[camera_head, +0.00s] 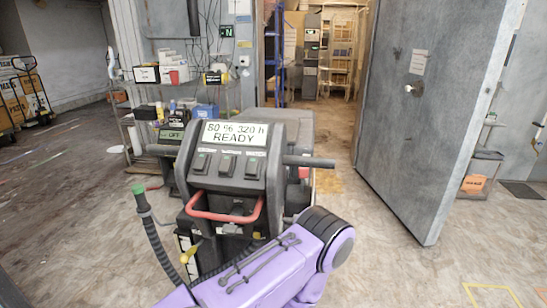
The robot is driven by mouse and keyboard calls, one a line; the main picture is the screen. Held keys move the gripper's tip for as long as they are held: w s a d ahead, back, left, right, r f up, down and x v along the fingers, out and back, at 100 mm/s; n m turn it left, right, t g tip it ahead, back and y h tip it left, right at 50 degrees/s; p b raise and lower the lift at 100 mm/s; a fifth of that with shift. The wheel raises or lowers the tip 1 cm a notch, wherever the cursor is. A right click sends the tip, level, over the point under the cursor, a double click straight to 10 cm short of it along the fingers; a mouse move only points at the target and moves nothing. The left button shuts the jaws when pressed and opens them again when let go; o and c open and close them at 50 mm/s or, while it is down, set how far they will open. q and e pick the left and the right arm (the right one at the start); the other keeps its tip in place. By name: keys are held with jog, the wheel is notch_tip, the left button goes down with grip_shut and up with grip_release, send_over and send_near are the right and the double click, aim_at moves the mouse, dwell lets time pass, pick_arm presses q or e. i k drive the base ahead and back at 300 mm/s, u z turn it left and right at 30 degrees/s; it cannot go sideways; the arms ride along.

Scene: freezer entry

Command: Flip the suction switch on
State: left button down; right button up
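A dark grey floor-cleaning machine stands in front of me. Its lit display (235,134) reads "80 % 320 h READY". Below the display are three switches in a row: a left switch (201,163), a middle switch (227,165) and a right switch (252,168). The labels above them are too small to read, so I cannot tell which is suction. Their on or off positions are also unclear. A purple arm of mine crosses the bottom of the view below the panel. Neither of my grippers shows.
A red handle bar (222,216) sits below the switches, and a dark grip (308,162) juts right. A hose with a green end (139,190) rises at the left. A large grey door (425,110) stands open at the right. Floor at the right front is clear.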

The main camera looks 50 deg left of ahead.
aim_at(227, 160)
jog(key=z, duration=0.1)
jog(key=k, duration=0.6)
jog(key=u, duration=1)
jog(key=i, duration=0.15)
